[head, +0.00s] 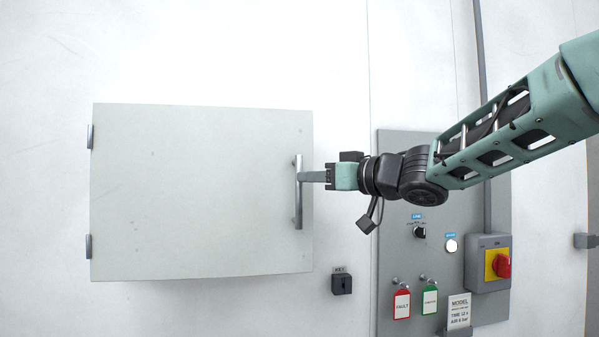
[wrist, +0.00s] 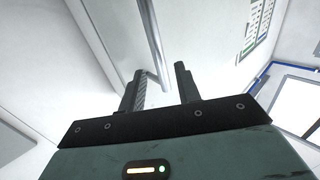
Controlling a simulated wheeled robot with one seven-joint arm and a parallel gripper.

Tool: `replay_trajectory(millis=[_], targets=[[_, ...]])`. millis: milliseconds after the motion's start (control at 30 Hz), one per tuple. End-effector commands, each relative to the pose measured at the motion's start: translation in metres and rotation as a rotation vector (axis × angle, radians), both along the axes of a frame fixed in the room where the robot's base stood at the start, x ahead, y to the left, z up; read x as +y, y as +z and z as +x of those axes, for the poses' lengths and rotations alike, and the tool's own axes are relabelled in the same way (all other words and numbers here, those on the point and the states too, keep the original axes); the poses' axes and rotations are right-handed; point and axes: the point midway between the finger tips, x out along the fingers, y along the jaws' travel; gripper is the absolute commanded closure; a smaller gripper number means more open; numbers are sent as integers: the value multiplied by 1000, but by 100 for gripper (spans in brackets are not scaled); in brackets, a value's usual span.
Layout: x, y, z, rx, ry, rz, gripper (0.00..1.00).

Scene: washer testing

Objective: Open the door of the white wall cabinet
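The white wall cabinet's door (head: 195,190) fills the left half of the head view and looks closed, with no visible gap. Its two hinges are on the left edge. A vertical grey bar handle (head: 298,205) is near its right edge; the handle also shows in the wrist view (wrist: 151,40). My gripper (head: 303,177) reaches the handle from the right at about mid-height. In the wrist view, my gripper's fingers (wrist: 161,80) are apart, with the handle's bar between them and space showing on both sides. Whether a finger touches the bar is unclear.
A grey control panel (head: 388,255) is right of the cabinet, behind my arm, with a red-yellow switch (head: 499,264) and red and green tags. A small dark key box (head: 342,284) is on the wall below right of the door. The wall left of the cabinet is bare.

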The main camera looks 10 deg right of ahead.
Motion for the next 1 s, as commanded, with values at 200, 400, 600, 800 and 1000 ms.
replay_trajectory(millis=[200,400,600,800,1000], targets=[[21,1,26,1,2,1,67],[29,0,34,0,2,0,67],[29,0,35,0,1,0,67],[29,0,35,0,1,0,100],[29,0,35,-1,-2,-1,100]])
